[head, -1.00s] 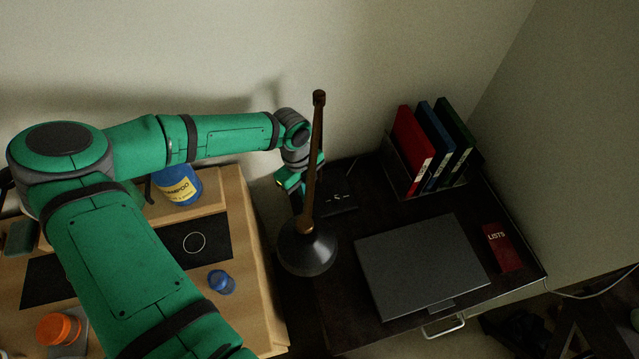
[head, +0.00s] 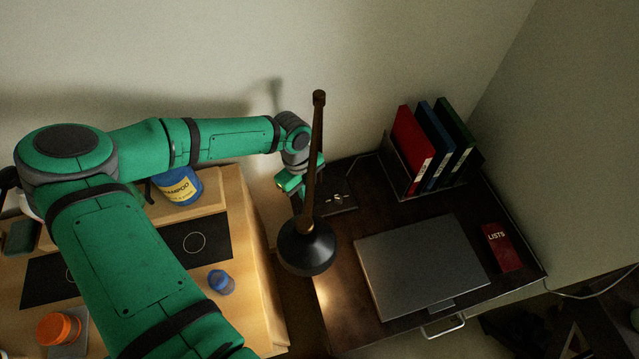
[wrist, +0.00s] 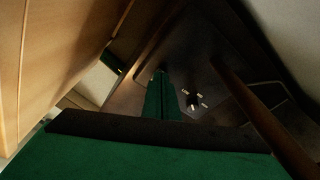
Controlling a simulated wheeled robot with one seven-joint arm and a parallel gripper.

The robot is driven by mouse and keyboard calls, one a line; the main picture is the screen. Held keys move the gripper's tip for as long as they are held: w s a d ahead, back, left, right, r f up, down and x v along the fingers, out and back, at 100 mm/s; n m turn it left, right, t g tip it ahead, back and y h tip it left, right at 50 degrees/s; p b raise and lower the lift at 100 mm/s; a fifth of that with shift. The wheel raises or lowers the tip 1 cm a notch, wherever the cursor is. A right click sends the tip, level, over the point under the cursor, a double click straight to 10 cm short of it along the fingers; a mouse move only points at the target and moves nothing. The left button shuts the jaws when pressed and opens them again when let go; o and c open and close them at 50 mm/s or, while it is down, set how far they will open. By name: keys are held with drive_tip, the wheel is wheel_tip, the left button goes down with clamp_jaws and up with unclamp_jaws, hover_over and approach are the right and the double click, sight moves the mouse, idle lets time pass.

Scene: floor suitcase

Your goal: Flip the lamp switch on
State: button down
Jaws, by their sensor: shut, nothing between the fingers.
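The desk lamp has a brown pole (head: 314,150) and a dark round shade (head: 308,248). It is lit, with a warm bright patch on the desk beside the shade. Its dark base with pale switch markings (head: 338,198) lies behind the pole; in the wrist view the small switch (wrist: 194,102) sits between white labels. My gripper (head: 300,203) is at the left edge of the base, partly hidden by the pole. In the wrist view its green fingers (wrist: 161,80) are together and empty, just left of the switch. I cannot tell whether they touch the base.
A closed grey laptop (head: 420,265) and a red lists book (head: 502,247) lie on the dark desk. Binders stand in a rack (head: 397,172) at the back. A wooden counter on the left holds a shampoo tub (head: 178,187), a blue cap (head: 221,282) and an orange jar (head: 58,329).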

wheel_tip(320, 180, up, 7)
idle(0.9)
idle(0.4)
